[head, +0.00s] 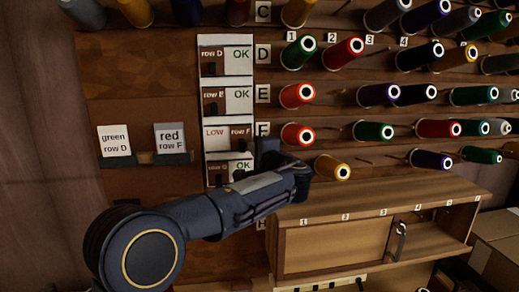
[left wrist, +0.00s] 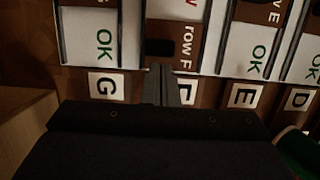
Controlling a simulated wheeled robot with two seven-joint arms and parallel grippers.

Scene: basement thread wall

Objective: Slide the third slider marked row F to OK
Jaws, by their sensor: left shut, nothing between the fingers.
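The row F slider (head: 240,132) is a brown plate third from the top on a white slider panel (head: 225,42). It sits at the right of its track, with red LOW showing on its left and no OK visible. In the left wrist view the row F plate (left wrist: 187,45) shows with a dark knob (left wrist: 160,47). My left gripper (head: 266,146) is shut and empty at the right edge of the panel, beside row F. In the left wrist view its fingertips (left wrist: 161,70) are close to the knob; I cannot tell whether they touch. My right gripper is not in view.
The row D slider (head: 209,65) and row E slider (head: 210,101) sit left, with green OK showing. Row G's OK (head: 243,166) shows below, partly behind my arm. Thread spools (head: 297,95) on pegs stick out to the right. A wooden cabinet (head: 335,246) stands below right.

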